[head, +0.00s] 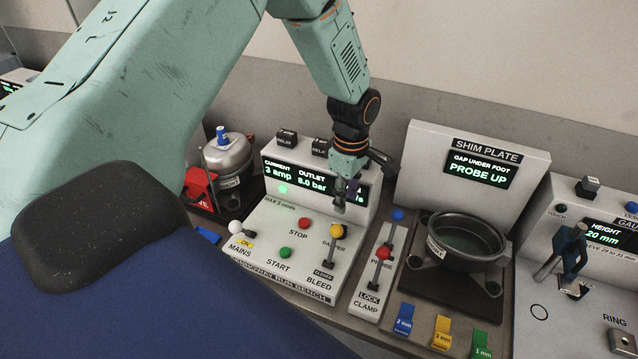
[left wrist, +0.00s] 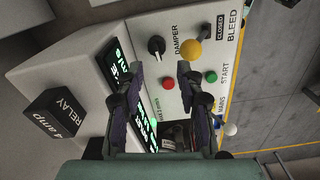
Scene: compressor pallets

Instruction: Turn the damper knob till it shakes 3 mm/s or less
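The damper knob (left wrist: 157,46) is a small black knob with a pale pointer line on the white run bench panel, beside the word DAMPER. In the head view my left gripper hides it. My left gripper (head: 345,198) hangs over the panel in front of the display; in the left wrist view its two fingers (left wrist: 160,76) stand apart with nothing between them. The knob is beyond the fingertips, apart from them. The display (head: 300,180) reads current 3 amp and outlet 8.0 bar; the shake figure is hidden behind my gripper. My right gripper is not in view.
Close to the knob stands the yellow-topped BLEED lever (head: 336,231), marked closed. Red STOP (head: 303,223) and green START (head: 285,252) buttons and the white MAINS lever (head: 235,228) are nearby. A red-topped clamp lever (head: 382,254) and the shim plate station (head: 411,165) are at right.

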